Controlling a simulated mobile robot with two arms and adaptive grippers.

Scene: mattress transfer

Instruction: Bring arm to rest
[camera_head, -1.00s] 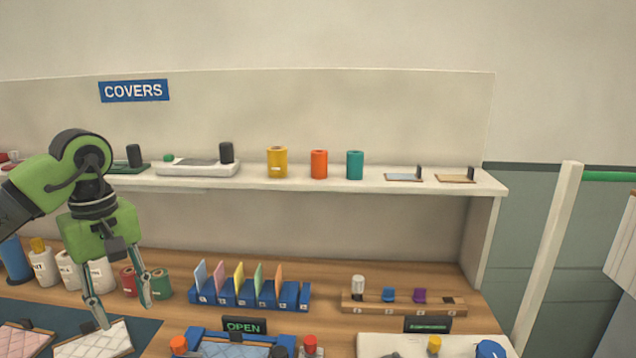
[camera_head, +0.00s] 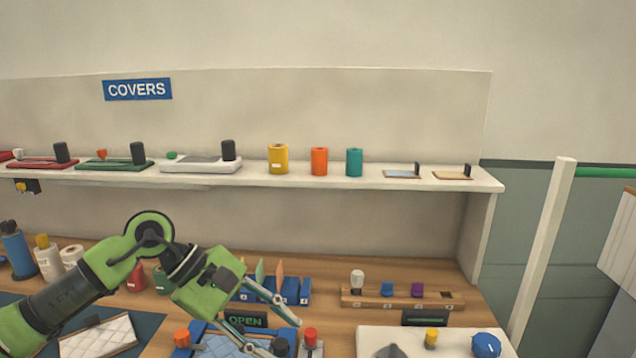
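My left gripper (camera_head: 284,332) reaches in from the lower left on its green and black arm. Its two thin fingers are spread apart, and I see nothing between them. It hangs over the blue-framed station with the OPEN sign (camera_head: 245,320) and a pale blue quilted pad (camera_head: 222,346). From this view I cannot tell whether a finger touches the station. The arm hides part of the blue rack of coloured cards (camera_head: 292,291) behind it. My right gripper is not in view.
A shelf (camera_head: 330,181) above carries a white device, coloured rolls and small boards. A wooden holder (camera_head: 403,299) and a white station (camera_head: 375,340) stand to the right. A white quilted pad (camera_head: 98,338) lies at lower left. Bottles (camera_head: 15,250) stand at far left.

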